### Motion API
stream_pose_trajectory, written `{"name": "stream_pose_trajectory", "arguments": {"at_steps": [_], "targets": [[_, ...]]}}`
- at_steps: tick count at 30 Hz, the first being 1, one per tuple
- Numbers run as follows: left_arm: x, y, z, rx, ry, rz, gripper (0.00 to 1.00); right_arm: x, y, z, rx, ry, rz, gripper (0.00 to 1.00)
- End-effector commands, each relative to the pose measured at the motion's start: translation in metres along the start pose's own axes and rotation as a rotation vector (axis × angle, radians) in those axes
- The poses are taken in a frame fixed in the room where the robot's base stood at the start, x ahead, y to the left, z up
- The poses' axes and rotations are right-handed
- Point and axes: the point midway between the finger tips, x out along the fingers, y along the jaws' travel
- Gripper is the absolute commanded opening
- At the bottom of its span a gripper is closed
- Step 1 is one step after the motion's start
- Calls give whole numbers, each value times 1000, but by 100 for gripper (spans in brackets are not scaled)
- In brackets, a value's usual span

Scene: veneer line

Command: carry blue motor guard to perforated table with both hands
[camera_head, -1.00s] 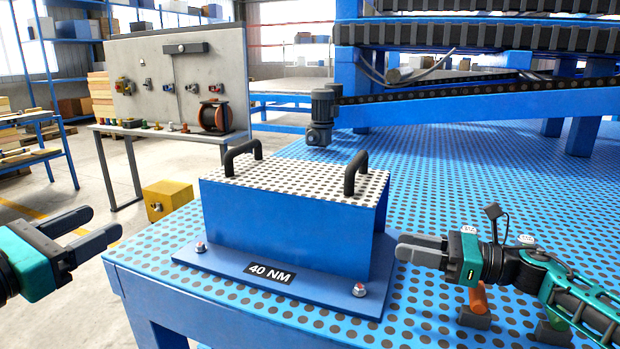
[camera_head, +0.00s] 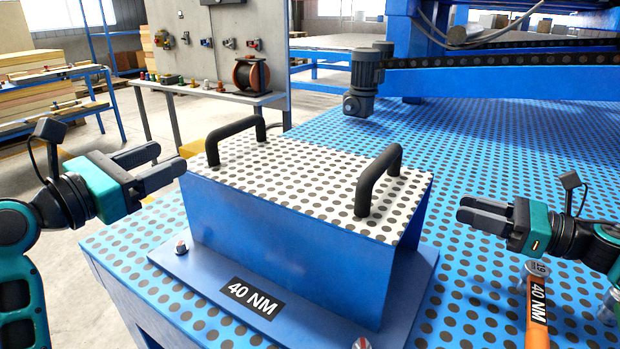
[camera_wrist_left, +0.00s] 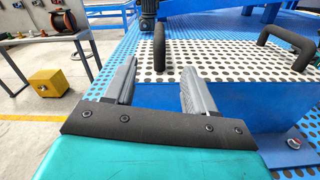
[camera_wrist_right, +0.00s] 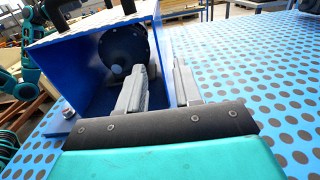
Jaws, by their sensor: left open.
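The blue motor guard (camera_head: 290,235) is a box with a white perforated top and two black handles, the left one (camera_head: 236,133) and the right one (camera_head: 378,180). It stands upright on a blue base plate (camera_head: 205,290) labelled 40 NM, on the blue perforated table (camera_head: 520,150). My left gripper (camera_head: 168,165) is open and empty, just left of the guard and apart from its left handle. My right gripper (camera_head: 470,215) is partly open and empty, right of the guard. A dark round motor face (camera_wrist_right: 118,50) shows inside the guard's open end in the right wrist view.
An orange wrench (camera_head: 538,310) lies on the table below my right gripper. A grey motor (camera_head: 364,78) hangs beyond the guard. Bolts (camera_head: 181,247) stand on the base plate. A yellow box (camera_wrist_left: 48,80) stands on the floor at left.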

Motion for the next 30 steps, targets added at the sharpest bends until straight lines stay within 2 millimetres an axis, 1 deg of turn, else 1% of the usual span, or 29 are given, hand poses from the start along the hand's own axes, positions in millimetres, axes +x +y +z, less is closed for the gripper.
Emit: {"name": "stream_pose_trajectory", "arguments": {"at_steps": [8, 11, 14, 17, 24, 30], "targets": [[1, 0, 0, 0, 0, 0, 55, 1, 0, 0, 0, 0, 0, 34], [6, 0, 0, -2, -1, -1, 55, 6, 0, 1, 0, -1, 0, 34], [18, 0, 0, -2, -2, -2, 55, 18, 0, 1, -1, -3, 3, 34], [35, 0, 1, -2, -2, -2, 55, 36, 1, 2, 0, -4, 4, 34], [83, 0, 1, 0, -1, -3, 55, 84, 0, 2, -1, -3, 2, 34], [113, 0, 0, -2, 0, -1, 55, 114, 0, 1, 0, -3, 1, 34]]}}
